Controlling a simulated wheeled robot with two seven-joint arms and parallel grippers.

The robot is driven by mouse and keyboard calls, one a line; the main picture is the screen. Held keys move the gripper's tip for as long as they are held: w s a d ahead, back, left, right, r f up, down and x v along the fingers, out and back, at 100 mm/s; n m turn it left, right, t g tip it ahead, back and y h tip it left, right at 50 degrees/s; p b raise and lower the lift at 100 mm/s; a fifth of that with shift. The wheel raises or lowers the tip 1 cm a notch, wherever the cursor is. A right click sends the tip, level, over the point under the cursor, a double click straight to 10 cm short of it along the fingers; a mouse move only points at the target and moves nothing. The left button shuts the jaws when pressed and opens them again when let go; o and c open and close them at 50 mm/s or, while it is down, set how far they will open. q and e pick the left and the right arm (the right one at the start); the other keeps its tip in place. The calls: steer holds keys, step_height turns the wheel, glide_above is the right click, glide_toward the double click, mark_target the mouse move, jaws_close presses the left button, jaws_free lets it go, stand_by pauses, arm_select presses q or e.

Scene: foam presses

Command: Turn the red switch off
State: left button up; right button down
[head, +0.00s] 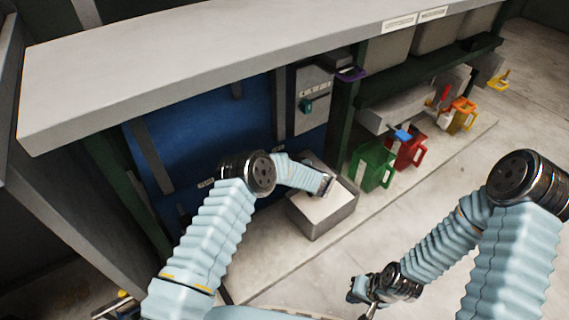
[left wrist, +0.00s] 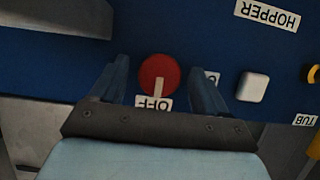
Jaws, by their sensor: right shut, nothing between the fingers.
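The red switch (left wrist: 160,70) is a round red disc on the blue panel (left wrist: 60,62) in the left wrist view. Its pale bar points down in the picture, at the OFF label (left wrist: 153,104). My left gripper (left wrist: 159,66) is open, with one finger on each side of the disc in this view. Whether the fingers touch it, I cannot tell. In the head view I cannot make out the red switch, and the left fingers are hard to see. My right gripper (head: 364,296) is shut and empty, low in the head view, away from the panel.
A white square button (left wrist: 252,86) and HOPPER label (left wrist: 267,14) are beside the switch. A grey box (head: 323,216) stands below my left wrist. A teal knob (head: 306,106) is on a grey plate. Green (head: 372,166) and red (head: 408,150) jugs stand right, beside open floor.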

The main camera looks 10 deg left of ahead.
arm_select(q)
steer(key=shift+r, duration=0.1)
steer(key=p+v, duration=0.1)
steer(key=v, duration=1.2)
steer(key=shift+s+d, duration=0.25)
steer(key=shift+s, duration=0.05)
